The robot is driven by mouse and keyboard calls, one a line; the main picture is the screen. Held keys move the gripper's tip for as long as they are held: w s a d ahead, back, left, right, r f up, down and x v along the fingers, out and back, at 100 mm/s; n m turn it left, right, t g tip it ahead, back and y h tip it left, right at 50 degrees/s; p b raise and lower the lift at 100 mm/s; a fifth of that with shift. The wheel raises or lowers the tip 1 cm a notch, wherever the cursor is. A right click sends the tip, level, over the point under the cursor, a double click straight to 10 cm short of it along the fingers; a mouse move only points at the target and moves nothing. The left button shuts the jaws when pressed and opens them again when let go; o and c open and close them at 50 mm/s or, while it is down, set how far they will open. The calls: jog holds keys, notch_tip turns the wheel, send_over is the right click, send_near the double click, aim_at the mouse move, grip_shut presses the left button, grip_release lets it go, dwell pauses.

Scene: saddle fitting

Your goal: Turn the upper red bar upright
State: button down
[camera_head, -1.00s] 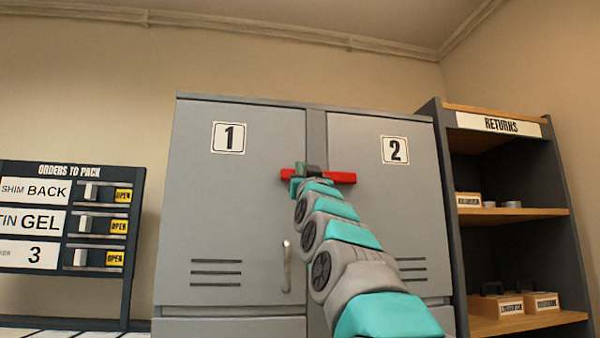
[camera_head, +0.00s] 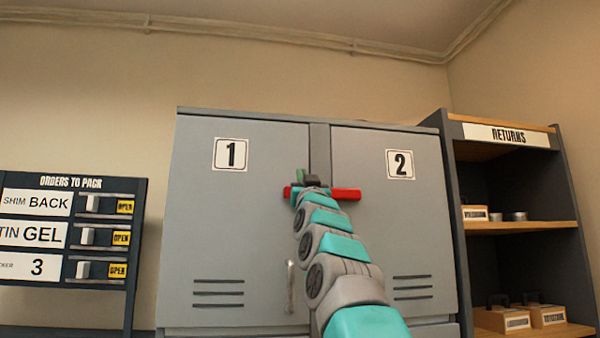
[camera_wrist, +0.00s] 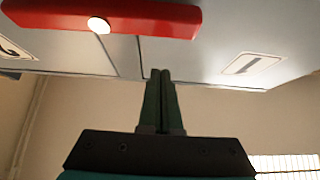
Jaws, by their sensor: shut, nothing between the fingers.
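The red bar (camera_head: 347,194) lies level across the seam between the locker's two doors, high up below the number plates. My arm hides its middle in the head view. In the wrist view the bar (camera_wrist: 150,20) crosses the top of the picture, with a white round pivot (camera_wrist: 98,25) on it. My gripper (camera_wrist: 160,72) is shut, its dark green fingers together and empty. The fingertips appear a little apart from the bar in that view. In the head view my gripper (camera_head: 303,177) is at the bar's upper edge, left of its middle.
The grey locker (camera_head: 240,260) has doors marked 1 and 2 and a handle (camera_head: 291,285) on door 1. A RETURNS shelf (camera_head: 530,227) with boxes stands right. An order board (camera_head: 70,183) hangs left. The wall above the locker is clear.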

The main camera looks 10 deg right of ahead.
jog(key=p+x, duration=0.2)
jog(key=x, duration=0.1)
jog(key=shift+w+r+p, duration=0.1)
jog(key=shift+r+p, duration=0.25)
jog(key=shift+p, duration=0.05)
jog(key=shift+f, duration=0.25)
jog(key=shift+f, duration=0.1)
jog(key=shift+w+f+b, duration=0.1)
jog(key=shift+f+b, duration=0.45)
jog(key=shift+f, duration=0.3)
jog(key=shift+w+f+b, duration=0.15)
jog(key=shift+f+b, duration=0.4)
jog(key=shift+f, duration=0.35)
jog(key=shift+f+n+y, duration=0.35)
jog(key=shift+n+y, duration=0.55)
jog(key=shift+n, duration=0.2)
